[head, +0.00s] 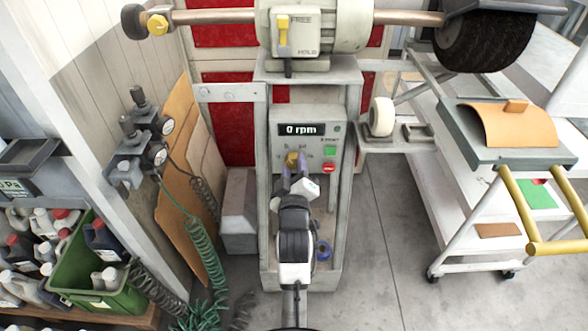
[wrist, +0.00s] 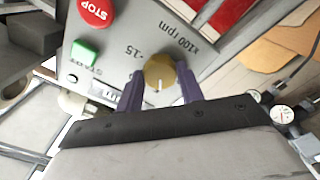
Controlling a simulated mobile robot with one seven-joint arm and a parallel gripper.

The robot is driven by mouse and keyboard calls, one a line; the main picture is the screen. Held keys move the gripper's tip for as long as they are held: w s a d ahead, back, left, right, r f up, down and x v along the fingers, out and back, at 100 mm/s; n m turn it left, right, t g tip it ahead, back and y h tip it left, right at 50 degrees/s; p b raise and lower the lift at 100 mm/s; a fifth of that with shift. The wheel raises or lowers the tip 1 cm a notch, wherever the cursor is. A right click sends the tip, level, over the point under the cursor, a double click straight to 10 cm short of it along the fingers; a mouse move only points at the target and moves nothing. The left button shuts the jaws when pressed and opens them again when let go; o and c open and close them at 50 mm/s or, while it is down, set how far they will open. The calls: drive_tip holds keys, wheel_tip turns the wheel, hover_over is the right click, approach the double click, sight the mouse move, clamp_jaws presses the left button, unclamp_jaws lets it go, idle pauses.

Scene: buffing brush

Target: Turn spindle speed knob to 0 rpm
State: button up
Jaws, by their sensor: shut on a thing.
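The yellow spindle speed knob (wrist: 160,72) is on the grey control panel (head: 318,125). A pale pointer line shows on the knob's face. The marks "-15" and "x100 rpm" are beside it. In the head view my gripper (head: 294,180) is at the knob (head: 292,159) and partly covers it and the dial marks around it.
A green start button (head: 330,150) and a red stop button (head: 329,167) are right of the knob. The motor with a yellow FREE/HOLD lever (head: 283,35) is above. A workpiece cart (head: 470,135) stands at the right, and air regulators (head: 140,140) with coiled hoses hang at the left.

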drive_tip(key=n, duration=0.2)
drive_tip(key=n+p, duration=0.1)
drive_tip(key=n, duration=0.3)
drive_tip(key=shift+r+p, duration=0.3)
drive_tip(key=shift+n+p, duration=1.3)
drive_tip(key=shift+n, duration=1.2)
drive_tip(key=o, duration=1)
drive_tip(key=shift+w+f, duration=0.1)
drive_tip(key=shift+f, duration=0.05)
drive_tip(key=shift+f, duration=0.1)
